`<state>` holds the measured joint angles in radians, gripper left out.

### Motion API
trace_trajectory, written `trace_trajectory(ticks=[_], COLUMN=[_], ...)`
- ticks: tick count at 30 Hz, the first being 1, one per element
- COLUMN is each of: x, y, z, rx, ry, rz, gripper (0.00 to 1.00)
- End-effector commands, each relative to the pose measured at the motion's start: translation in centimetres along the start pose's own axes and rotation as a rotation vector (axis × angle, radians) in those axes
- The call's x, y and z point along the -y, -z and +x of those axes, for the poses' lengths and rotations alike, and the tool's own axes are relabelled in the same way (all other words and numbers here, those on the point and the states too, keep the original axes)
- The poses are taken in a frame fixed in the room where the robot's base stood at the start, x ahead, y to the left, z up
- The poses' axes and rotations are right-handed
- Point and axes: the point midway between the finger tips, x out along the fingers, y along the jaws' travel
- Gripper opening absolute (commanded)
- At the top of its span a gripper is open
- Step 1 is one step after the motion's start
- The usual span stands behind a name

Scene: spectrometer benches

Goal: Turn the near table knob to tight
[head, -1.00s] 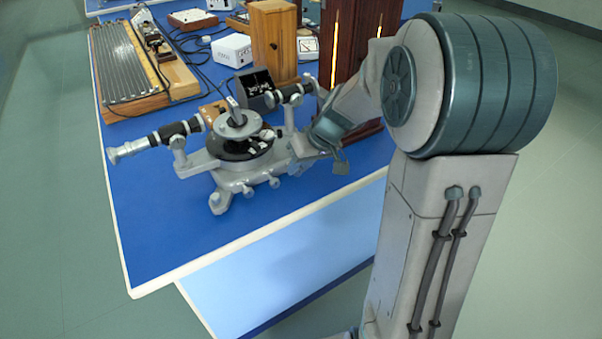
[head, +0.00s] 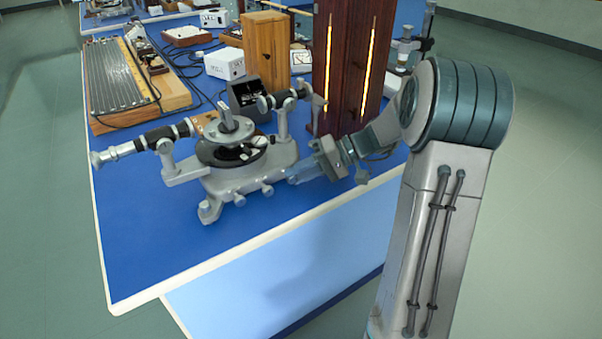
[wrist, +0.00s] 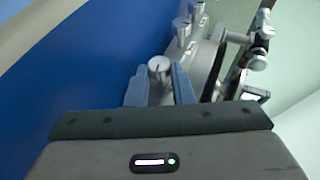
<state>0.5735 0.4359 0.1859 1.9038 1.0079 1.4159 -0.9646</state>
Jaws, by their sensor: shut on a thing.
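The grey spectrometer (head: 250,178) stands on the blue bench, with a round table on top and a telescope arm to each side. Small silver knobs line its front edge, two of them clear in the head view, a left one (head: 239,200) and a middle one (head: 267,190). My gripper (head: 297,179) reaches the right end of that row. In the wrist view its two blue-grey fingers (wrist: 159,84) are shut on a knob (wrist: 159,66) with a dark mark on its face. Two more knobs (wrist: 182,26) lie beyond. In the head view my fingers hide the held knob.
A dark wooden cabinet (head: 348,60) with glowing slits stands close behind my gripper. A black box (head: 248,97), a white box (head: 225,64) and a ribbed board (head: 118,75) sit farther back. The bench's front strip (head: 150,275) is clear.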

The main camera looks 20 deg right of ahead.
Motion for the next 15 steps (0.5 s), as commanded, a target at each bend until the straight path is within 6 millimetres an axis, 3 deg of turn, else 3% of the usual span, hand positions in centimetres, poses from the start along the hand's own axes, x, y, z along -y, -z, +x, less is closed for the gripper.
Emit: trace_trajectory(ticks=[15], x=[-0.32], y=[0.01], z=[-0.08], rx=[-0.002], ry=[0.086], rz=[0.039], gripper=[0.00])
